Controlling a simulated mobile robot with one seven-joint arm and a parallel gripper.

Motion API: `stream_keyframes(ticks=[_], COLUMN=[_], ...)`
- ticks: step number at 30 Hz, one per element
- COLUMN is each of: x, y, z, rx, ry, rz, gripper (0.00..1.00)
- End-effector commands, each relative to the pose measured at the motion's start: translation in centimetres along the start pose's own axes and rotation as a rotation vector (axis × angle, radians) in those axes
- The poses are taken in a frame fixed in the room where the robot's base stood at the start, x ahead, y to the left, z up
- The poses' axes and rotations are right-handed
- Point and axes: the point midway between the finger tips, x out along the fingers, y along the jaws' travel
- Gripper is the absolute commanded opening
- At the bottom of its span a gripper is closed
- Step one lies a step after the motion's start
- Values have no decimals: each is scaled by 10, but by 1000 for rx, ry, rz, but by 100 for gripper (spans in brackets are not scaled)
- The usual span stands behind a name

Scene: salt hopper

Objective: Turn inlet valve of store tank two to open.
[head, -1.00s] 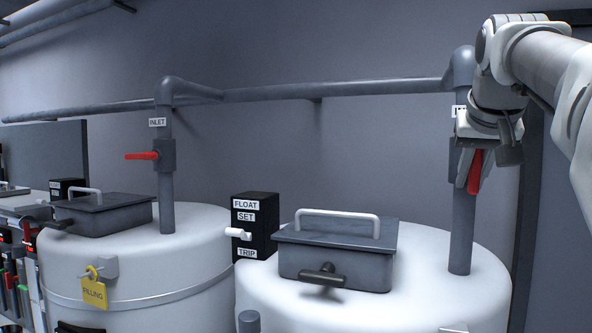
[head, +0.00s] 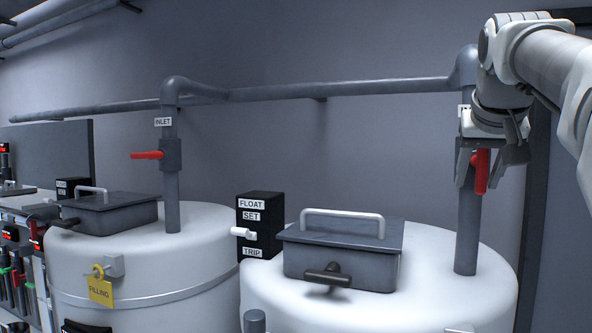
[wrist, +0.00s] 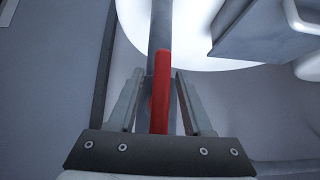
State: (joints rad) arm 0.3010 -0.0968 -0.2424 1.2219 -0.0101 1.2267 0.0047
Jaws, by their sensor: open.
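The right white tank (head: 440,265) has a grey inlet pipe (head: 467,235) rising from its top. That pipe's red valve handle (head: 481,171) hangs straight down, in line with the pipe. My gripper (head: 489,176) is open around it, a finger on each side with gaps. In the wrist view the red handle (wrist: 160,88) stands between the two apart fingers of my gripper (wrist: 159,76). The pipe's label and valve body are partly hidden by my gripper. No tank number is readable.
The left tank (head: 145,285) has an inlet pipe whose red handle (head: 147,155) points sideways, and a yellow FILLING tag (head: 101,290). A black FLOAT SET/TRIP box (head: 262,215) and a grey hatch (head: 340,262) with a white bar stand left of my gripper.

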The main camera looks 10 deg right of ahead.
Motion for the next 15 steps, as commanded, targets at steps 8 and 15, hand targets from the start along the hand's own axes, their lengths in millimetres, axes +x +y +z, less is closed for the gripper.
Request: stream_keyframes(ticks=[8, 15], x=[-24, -83], y=[0, 0], z=[-1, -2], rx=[0, -1], ry=[3, 5], rz=[-1, 0], gripper=[50, 50])
